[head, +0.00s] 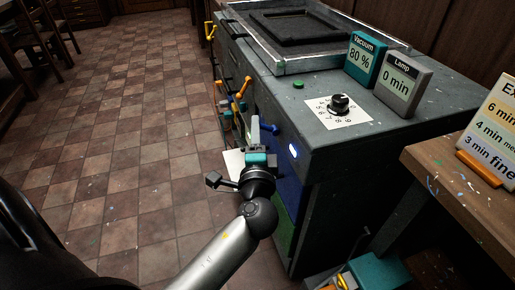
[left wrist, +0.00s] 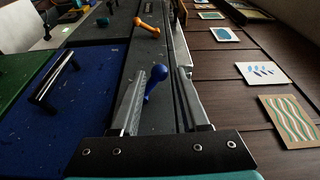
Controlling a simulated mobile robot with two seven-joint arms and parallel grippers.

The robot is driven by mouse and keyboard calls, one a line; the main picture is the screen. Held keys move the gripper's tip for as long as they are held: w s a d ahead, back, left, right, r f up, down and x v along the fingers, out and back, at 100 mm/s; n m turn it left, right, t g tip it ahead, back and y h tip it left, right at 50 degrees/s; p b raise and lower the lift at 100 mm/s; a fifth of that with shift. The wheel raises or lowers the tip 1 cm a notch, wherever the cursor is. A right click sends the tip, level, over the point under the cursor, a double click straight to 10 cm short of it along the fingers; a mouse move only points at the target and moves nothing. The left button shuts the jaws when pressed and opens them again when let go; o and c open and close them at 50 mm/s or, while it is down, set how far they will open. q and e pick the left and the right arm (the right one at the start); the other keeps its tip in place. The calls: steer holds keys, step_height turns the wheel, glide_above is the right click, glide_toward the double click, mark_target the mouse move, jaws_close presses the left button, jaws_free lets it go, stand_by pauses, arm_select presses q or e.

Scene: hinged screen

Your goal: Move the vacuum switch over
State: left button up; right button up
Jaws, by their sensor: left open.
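A blue lever (head: 271,129) with a rounded knob stands out from the side of the dark grey cabinet (head: 375,140). In the left wrist view the blue lever (left wrist: 156,82) shows between the fingers, with a gap to the right finger; I cannot tell whether it touches the left one. An orange lever (head: 241,91) is farther along the same side, and it also shows in the left wrist view (left wrist: 147,27). No label tells which lever is the vacuum switch. A teal display (head: 364,58) reads "Vacuum 80 %". My left gripper (head: 262,134) is open. My right gripper is out of view.
On the cabinet top are a black dial (head: 339,104), a green button (head: 298,86), a grey "Lamp 0 min" display (head: 402,84) and a framed bed (head: 300,26). A wooden table (head: 460,195) stands at the right. The tiled floor (head: 110,140) at left is open.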

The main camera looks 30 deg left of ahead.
arm_select(q)
steer(key=shift+x, duration=0.8)
steer(key=shift+c, duration=0.6)
steer(key=shift+s, duration=0.1)
steer(key=c, duration=0.6)
steer(key=shift+s+a+f+b, duration=0.1)
steer(key=shift+s+f+b, duration=0.05)
steer(key=shift+f+b, duration=0.25)
steer(key=shift+s+f+b, duration=0.15)
steer(key=shift+f+b, duration=0.15)
steer(key=shift+f, duration=0.15)
steer(key=shift+f+b, duration=0.7)
steer(key=shift+f, duration=0.2)
steer(key=shift+a+f, duration=0.1)
